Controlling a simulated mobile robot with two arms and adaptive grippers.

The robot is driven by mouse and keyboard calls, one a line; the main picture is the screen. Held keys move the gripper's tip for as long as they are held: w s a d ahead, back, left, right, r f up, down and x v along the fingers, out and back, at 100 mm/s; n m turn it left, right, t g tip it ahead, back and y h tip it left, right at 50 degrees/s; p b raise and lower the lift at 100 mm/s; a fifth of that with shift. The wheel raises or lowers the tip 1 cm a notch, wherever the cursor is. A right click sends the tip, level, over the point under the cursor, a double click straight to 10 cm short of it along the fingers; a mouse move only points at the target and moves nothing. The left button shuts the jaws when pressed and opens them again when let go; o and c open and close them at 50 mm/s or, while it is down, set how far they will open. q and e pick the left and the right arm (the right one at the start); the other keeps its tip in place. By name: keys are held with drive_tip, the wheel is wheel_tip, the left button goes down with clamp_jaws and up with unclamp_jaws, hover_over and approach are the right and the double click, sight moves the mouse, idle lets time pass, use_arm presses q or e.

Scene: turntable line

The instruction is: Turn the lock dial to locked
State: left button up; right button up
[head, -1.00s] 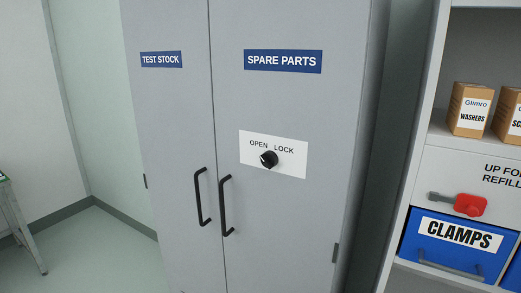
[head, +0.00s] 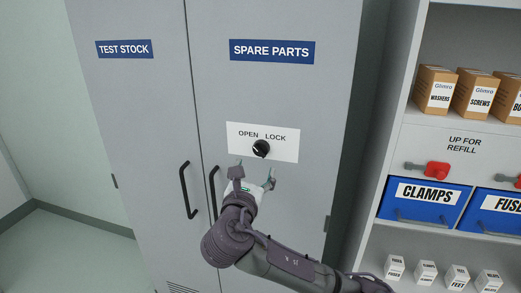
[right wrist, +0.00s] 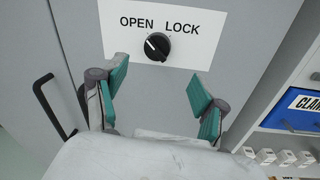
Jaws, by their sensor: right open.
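The black round lock dial (head: 261,149) sits on a white plate (head: 288,148) marked OPEN and LOCK, on the grey SPARE PARTS cabinet door. In the right wrist view the dial (right wrist: 157,46) shows a white mark slanting up and left, toward the word OPEN. My right gripper (head: 254,171) is open just below the dial, its fingers apart with nothing between them. In the right wrist view its teal-padded fingers (right wrist: 158,72) stand left and right below the dial, not touching it. My left gripper is not in view.
Two black door handles (head: 187,190) are left of my right gripper. A shelf (head: 409,133) at the right holds cartons, blue CLAMPS (head: 425,212) and FUSE bins, red-handled latches (head: 437,169) and small white boxes. The door around the plate is otherwise clear.

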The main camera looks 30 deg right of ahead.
sight(259, 153)
drive_tip(key=p+x, duration=0.1)
drive_tip(key=x, duration=0.8)
drive_tip(key=shift+w+a+f+p, duration=0.1)
drive_tip(key=shift+w+p, duration=0.1)
drive_tip(key=shift+p, duration=0.2)
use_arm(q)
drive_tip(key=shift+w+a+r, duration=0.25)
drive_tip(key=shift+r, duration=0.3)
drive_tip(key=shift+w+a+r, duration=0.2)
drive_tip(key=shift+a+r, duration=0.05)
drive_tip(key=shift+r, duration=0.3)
use_arm(e)
drive_tip(key=c, duration=1.1)
drive_tip(key=shift+c, duration=0.2)
